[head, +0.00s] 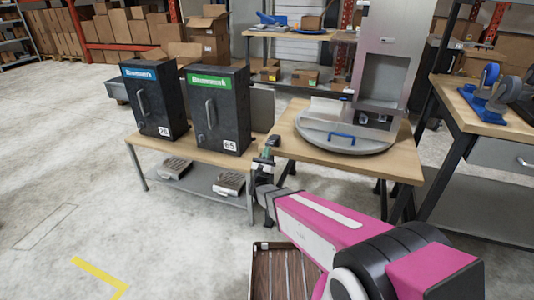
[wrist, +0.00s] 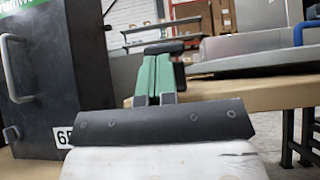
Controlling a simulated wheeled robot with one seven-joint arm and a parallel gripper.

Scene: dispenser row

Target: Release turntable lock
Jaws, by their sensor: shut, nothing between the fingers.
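The turntable (head: 385,143) is a round grey disc on a wooden-topped table, with a tall grey metal dispenser standing on it. A blue handle (head: 341,136) sits at its front; I cannot tell if this is the lock. My gripper (head: 268,148) is at the left edge of that table, left of the turntable and apart from it. In the wrist view my gripper (wrist: 160,52) has green fingers closed together, with nothing held. The grey turntable edge (wrist: 240,68) and part of the blue handle (wrist: 304,34) show at the right there.
Two black cabinets stand on a bench at left, a blue-labelled one (head: 154,98) and a green-labelled one (head: 218,108). The green-labelled cabinet (wrist: 60,75) is close left of my gripper in the wrist view. Another workbench (head: 480,118) stands at right. Open floor (head: 60,180) lies left.

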